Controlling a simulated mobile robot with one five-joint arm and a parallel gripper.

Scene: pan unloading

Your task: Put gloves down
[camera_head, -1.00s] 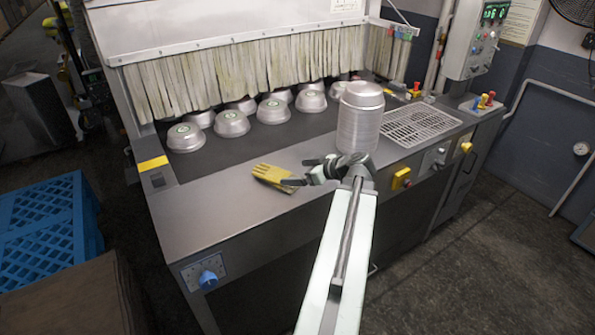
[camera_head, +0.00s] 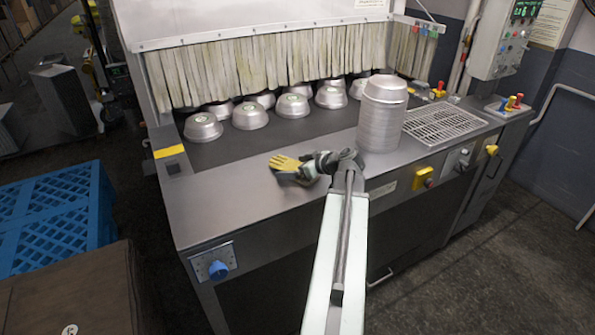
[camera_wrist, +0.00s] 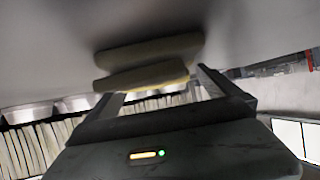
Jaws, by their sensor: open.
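The yellow gloves (camera_head: 285,163) lie on the bare metal front strip of the counter, left of the pan stack. My gripper (camera_head: 306,168) is just to their right, and its fingers hide part of their right end. In the wrist view the gloves (camera_wrist: 140,77) show as two blurred yellowish shapes just beyond the fingertips, roughly between them. The fingers of my gripper (camera_wrist: 158,90) stand apart, with nothing clamped between them. I cannot tell whether a fingertip touches the gloves.
A tall stack of metal pans (camera_head: 382,115) stands right of my gripper, beside a grate (camera_head: 440,125). Several pans (camera_head: 250,116) sit on the dark belt near the strip curtain (camera_head: 270,65). A blue crate (camera_head: 50,215) is on the floor at left. The counter's left front is clear.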

